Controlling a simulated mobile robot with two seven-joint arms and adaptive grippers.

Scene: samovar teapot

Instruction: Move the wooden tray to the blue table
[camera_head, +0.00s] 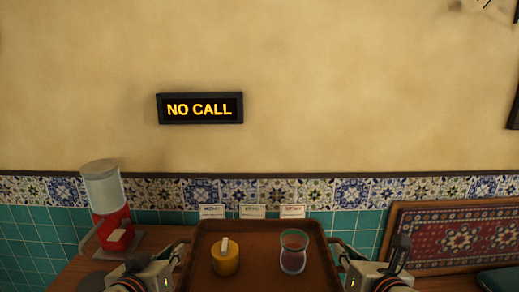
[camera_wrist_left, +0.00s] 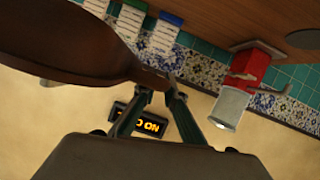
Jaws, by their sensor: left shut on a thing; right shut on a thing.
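The brown wooden tray (camera_head: 260,235) is at the bottom centre of the head view. A yellow pot (camera_head: 225,262) with a pale stick-like piece on top and a clear glass with a reddish rim (camera_head: 293,255) stand on it. My left gripper (camera_head: 181,252) is shut on the tray's left side. My right gripper (camera_head: 338,247) is shut on its right side. The left wrist view shows the tray's dark edge (camera_wrist_left: 70,50) at my left fingers (camera_wrist_left: 160,92). The tray's near edge is cut off. I cannot make out a blue table.
A wooden counter (camera_head: 155,238) lies behind and left of the tray, with a red dispenser with a clear top (camera_head: 110,205). Several small cards (camera_head: 252,211) show behind the tray. A patterned red panel (camera_head: 455,238) is at the right. A "NO CALL" sign (camera_head: 200,108) hangs above.

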